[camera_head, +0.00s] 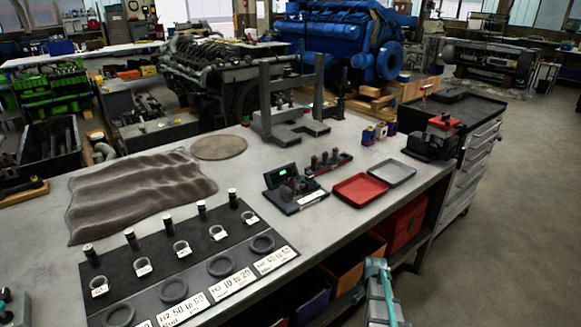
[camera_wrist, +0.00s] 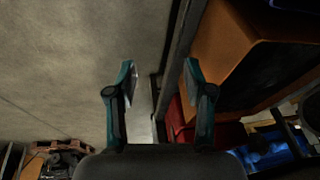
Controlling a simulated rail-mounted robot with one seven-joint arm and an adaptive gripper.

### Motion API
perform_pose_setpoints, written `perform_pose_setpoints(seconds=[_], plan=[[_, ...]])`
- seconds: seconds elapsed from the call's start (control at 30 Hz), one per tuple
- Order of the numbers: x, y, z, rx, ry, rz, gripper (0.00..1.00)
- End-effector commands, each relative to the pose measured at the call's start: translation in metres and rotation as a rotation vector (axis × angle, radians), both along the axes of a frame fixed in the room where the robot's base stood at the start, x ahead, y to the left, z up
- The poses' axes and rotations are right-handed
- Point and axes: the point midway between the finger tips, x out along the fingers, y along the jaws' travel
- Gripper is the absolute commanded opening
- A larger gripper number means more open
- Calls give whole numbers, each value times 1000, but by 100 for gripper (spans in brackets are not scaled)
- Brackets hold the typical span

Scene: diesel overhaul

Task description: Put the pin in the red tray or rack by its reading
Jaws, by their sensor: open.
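A red tray (camera_head: 360,190) lies on the bench, right of a dark measuring device (camera_head: 293,190) with a green-lit display (camera_head: 286,171). The display's figures are too small to read. A small red-and-black rack (camera_head: 327,163) behind the device holds several short dark pins. Several dark pins with silver tops (camera_head: 201,209) stand in a row along a black mat (camera_head: 215,237) at the front left; I cannot tell which pin is meant. My gripper (camera_wrist: 159,82) is open and empty in the wrist view, apart from all of these, near the bench edge.
A grey tray (camera_head: 391,173) lies beside the red one. The mat bears rings and white labels (camera_head: 180,303). A grey stand (camera_head: 290,115) and a red-and-black vise (camera_head: 436,138) stand farther back. Orange (camera_wrist: 235,50) and red bins sit under the bench edge.

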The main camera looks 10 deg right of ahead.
Motion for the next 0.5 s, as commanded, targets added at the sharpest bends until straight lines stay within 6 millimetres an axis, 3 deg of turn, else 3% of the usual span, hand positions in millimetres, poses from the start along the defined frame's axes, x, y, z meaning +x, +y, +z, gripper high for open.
perform_pose_setpoints(seconds=[0.03,0.1,0.3,0.5], plan=[[24,-31,15,-16,-59,-57,52],[45,-66,42,-33,-134,-130,52],[94,-164,133,-75,-336,-317,52],[128,-238,234,-90,-490,-450,52]])
